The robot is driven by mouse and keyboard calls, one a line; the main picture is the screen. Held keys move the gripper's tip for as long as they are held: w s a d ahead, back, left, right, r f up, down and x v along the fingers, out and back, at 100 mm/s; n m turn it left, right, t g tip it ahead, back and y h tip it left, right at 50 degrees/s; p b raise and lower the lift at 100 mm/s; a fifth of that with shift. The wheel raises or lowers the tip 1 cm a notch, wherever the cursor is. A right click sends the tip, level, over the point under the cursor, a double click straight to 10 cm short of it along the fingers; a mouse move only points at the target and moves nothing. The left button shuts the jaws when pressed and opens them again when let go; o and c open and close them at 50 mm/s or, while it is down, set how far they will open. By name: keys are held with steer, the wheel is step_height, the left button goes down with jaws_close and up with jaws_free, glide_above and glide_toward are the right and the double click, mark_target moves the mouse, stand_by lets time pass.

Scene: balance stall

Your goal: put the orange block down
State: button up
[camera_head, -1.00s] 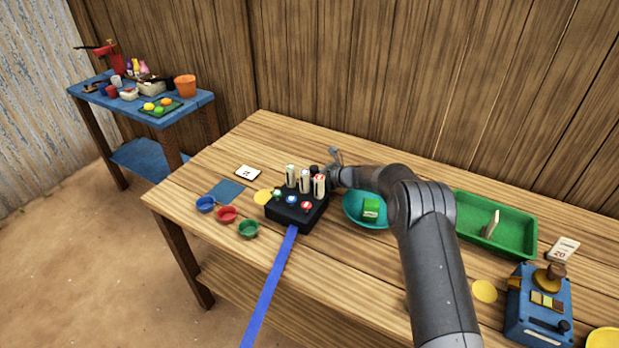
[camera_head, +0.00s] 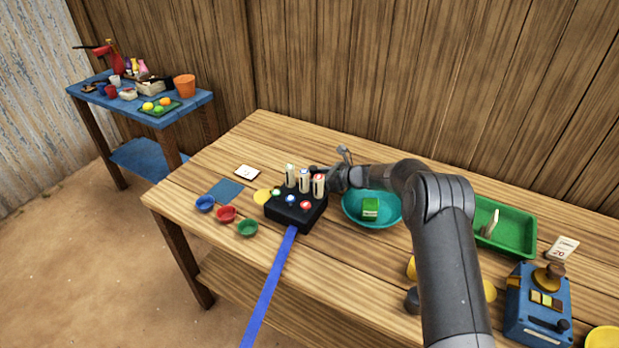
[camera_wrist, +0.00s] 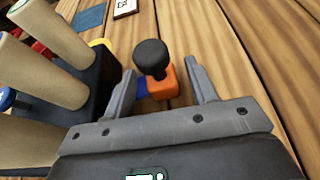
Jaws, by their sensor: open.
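In the wrist view the orange block (camera_wrist: 164,90), topped by a black knob (camera_wrist: 151,56), stands upright on the wooden table. A blue patch (camera_wrist: 142,88) shows against its left side. My gripper (camera_wrist: 160,70) is open, with one finger on each side of the block and a visible gap at the right finger. Whether the left finger touches the blue patch I cannot tell. In the head view my gripper (camera_head: 326,178) is just behind the black box with tan posts (camera_head: 296,210), and the block is hidden there.
The black box with its posts stands close left of my gripper. A teal bowl (camera_head: 354,216) holding a green block (camera_head: 370,208) is to the right. A green tray (camera_head: 520,217) and a blue device (camera_head: 528,320) stand farther right. Small coloured bowls (camera_head: 227,214) sit at left.

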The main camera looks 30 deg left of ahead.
steer(key=v, duration=0.8)
steer(key=shift+d+r, duration=0.15)
steer(key=shift+d, duration=0.15)
steer(key=shift+r, duration=0.15)
steer(key=s+d+r+n+t+h, duration=0.1)
steer(key=s+d+r+n+h, duration=0.1)
steer(key=s+d+r+n, duration=0.4)
steer(key=s+d+r+n+h, duration=0.15)
steer(key=s+d+r, duration=0.25)
steer(key=d+r, duration=0.5)
steer(key=s+d+r+n+t+h, duration=0.1)
steer(key=s+d+r+n+h, duration=0.25)
steer(key=d+r, duration=0.4)
steer(key=s+d+r+n+t+h, duration=0.1)
steer(key=s+d+n+t+h, duration=0.2)
steer(key=s+d, duration=2.1)
steer(key=s+n+h, duration=0.1)
steer(key=n+h, duration=0.2)
steer(key=n, duration=0.1)
steer(key=shift+s+r+t, duration=0.25)
steer(key=shift+r+t, duration=0.05)
steer(key=shift+r, duration=0.05)
